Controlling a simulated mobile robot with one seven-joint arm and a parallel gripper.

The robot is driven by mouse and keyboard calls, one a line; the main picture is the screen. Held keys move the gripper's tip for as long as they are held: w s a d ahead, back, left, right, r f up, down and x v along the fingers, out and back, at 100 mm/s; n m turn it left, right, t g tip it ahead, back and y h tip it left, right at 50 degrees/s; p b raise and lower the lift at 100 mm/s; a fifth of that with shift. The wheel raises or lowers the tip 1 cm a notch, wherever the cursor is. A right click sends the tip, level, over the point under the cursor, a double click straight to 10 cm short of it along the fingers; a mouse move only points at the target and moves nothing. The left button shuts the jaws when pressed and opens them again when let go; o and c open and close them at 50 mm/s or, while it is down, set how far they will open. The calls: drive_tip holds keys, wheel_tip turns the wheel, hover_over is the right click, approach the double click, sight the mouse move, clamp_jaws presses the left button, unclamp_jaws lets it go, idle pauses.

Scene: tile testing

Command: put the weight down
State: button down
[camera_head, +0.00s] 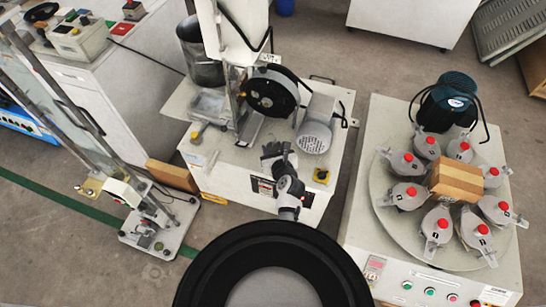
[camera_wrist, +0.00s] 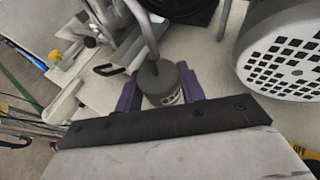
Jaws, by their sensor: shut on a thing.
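The weight (camera_wrist: 158,82) is a small grey cylinder with a pale label on its side and a grey rod or hook rising from its top. It is in the middle of the wrist view, between the two purple fingers of my gripper (camera_wrist: 160,92), which is shut on it. In the head view my gripper (camera_head: 277,153) is over the front part of a white machine (camera_head: 235,175). The weight cannot be made out clearly there. Its underside is hidden in the wrist view, so I cannot tell whether it touches anything below.
A black wheel (camera_head: 270,92) and a grey motor (camera_head: 315,125) with a perforated cover stand close behind and right of my gripper. A second machine (camera_head: 365,200) with a round plate of red-topped clamps stands right. A metal frame (camera_head: 85,125) stands left.

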drive_tip(key=shift+f+b, duration=0.6)
drive_tip(key=shift+f, duration=1.45)
drive_tip(key=shift+f, duration=0.1)
drive_tip(key=shift+f, duration=0.15)
drive_tip(key=c, duration=0.9)
unclamp_jaws()
drive_tip(key=shift+o, duration=0.2)
